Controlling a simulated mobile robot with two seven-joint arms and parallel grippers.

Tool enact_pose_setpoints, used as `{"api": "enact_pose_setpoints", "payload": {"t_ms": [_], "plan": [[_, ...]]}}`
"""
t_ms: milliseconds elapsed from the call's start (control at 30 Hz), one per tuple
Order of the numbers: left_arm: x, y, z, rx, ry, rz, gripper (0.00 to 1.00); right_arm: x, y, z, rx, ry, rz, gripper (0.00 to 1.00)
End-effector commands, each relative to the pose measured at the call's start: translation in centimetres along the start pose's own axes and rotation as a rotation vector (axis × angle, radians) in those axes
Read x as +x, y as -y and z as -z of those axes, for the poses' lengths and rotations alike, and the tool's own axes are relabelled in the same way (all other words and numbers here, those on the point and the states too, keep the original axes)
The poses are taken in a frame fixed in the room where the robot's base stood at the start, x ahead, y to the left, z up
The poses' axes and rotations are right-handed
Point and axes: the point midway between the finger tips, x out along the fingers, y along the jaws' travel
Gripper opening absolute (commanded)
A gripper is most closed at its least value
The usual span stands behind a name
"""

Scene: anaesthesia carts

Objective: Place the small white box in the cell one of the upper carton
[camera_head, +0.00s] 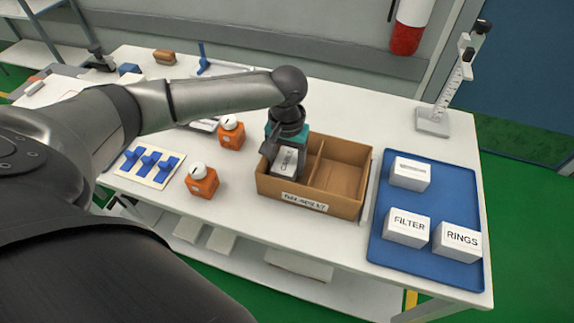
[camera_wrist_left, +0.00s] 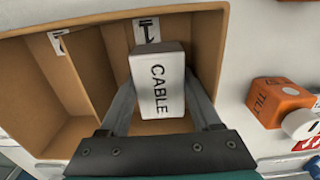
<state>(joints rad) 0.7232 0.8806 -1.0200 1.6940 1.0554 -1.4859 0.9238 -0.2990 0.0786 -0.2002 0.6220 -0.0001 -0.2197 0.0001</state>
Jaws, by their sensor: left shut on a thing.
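A small white box marked CABLE (camera_head: 285,163) is held between the fingers of my left gripper (camera_head: 284,154). The same box shows large in the left wrist view (camera_wrist_left: 158,80), upright between the two fingers. The gripper reaches down into the left compartment of an open brown carton (camera_head: 336,200), beside its divider (camera_head: 314,162). The box is inside or over that compartment; whether it touches the floor cannot be told. The carton's right compartment (camera_head: 340,178) looks empty. In the left wrist view, white labels (camera_wrist_left: 147,30) show on the inner wall. My right gripper is not in view.
A blue tray (camera_head: 395,245) at the right holds white boxes marked FILTER (camera_head: 406,227) and RINGS (camera_head: 458,241) and another white box (camera_head: 410,174). Orange containers (camera_head: 202,182) and a board with blue pieces (camera_head: 147,166) stand to the left. A post (camera_head: 433,121) stands behind.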

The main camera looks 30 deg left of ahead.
Motion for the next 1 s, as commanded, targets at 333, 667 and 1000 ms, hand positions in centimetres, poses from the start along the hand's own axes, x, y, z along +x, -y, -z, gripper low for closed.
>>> {"api": "enact_pose_setpoints", "payload": {"t_ms": [333, 667, 1000], "plan": [[0.25, -0.03, 0.02, 0.001, -0.001, 0.000, 0.04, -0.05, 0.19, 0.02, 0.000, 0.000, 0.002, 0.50], [0.42, -0.01, 0.02, 0.001, -0.001, 0.000, 0.94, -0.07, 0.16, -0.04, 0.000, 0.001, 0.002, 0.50], [-0.03, 0.03, 0.06, 0.001, -0.002, 0.000, 0.94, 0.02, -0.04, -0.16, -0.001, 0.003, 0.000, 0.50]]}}
